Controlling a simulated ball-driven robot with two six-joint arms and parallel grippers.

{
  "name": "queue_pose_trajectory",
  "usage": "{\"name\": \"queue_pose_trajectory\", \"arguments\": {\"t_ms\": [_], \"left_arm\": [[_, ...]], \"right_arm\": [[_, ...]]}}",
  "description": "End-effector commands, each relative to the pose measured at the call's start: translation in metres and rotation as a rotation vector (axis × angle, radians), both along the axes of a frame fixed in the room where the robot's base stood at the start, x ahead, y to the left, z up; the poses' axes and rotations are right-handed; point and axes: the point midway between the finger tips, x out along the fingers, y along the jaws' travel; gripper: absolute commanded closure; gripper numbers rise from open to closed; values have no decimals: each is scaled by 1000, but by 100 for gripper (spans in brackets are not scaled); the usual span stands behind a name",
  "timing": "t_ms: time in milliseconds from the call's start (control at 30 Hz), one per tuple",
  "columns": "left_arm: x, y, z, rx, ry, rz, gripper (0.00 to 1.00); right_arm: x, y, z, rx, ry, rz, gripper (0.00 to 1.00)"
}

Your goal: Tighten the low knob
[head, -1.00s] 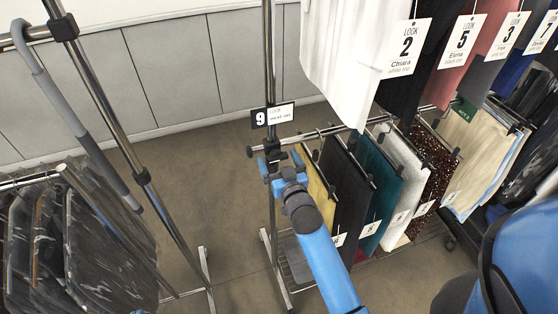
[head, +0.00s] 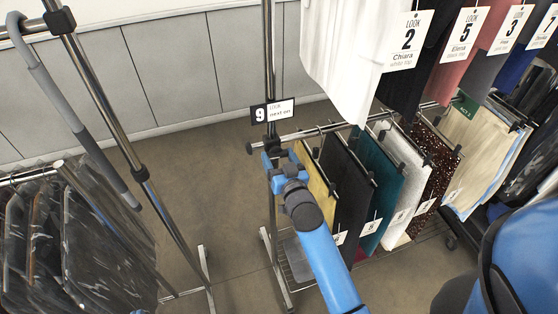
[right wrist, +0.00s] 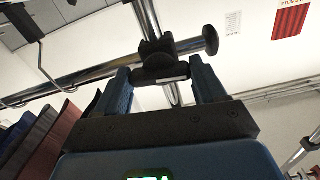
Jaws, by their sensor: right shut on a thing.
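The chrome rack post (head: 269,70) stands upright left of the hanging clothes. A black clamp joins it to the low rail (head: 318,131). In the right wrist view the low knob (right wrist: 160,74) is a dark piece with a pale stripe, on the front of the black clamp (right wrist: 158,48). My right gripper (head: 273,153) is at this clamp, just below the rail; in the right wrist view its two blue fingers (right wrist: 162,84) are closed on the knob's sides. In the head view the gripper mostly hides the knob. My left gripper is not in view.
A "9" tag (head: 272,112) is on the post above the clamp. Skirts and trousers (head: 346,185) hang from the low rail close right of my gripper. Another rack (head: 130,150) with dark garments stands left. Open floor (head: 225,185) lies between the racks.

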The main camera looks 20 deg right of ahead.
Motion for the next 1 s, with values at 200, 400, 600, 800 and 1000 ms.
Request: {"name": "queue_pose_trajectory", "arguments": {"t_ms": [200,400,600,800,1000], "left_arm": [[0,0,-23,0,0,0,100],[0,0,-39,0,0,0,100],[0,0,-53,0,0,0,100],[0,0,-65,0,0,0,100],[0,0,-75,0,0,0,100]], "right_arm": [[0,0,-3,169,2,-1,60],[0,0,-3,358,8,0,60],[0,0,-3,548,16,0,60],[0,0,-2,738,23,0,60],[0,0,-2,928,29,1,60]]}}
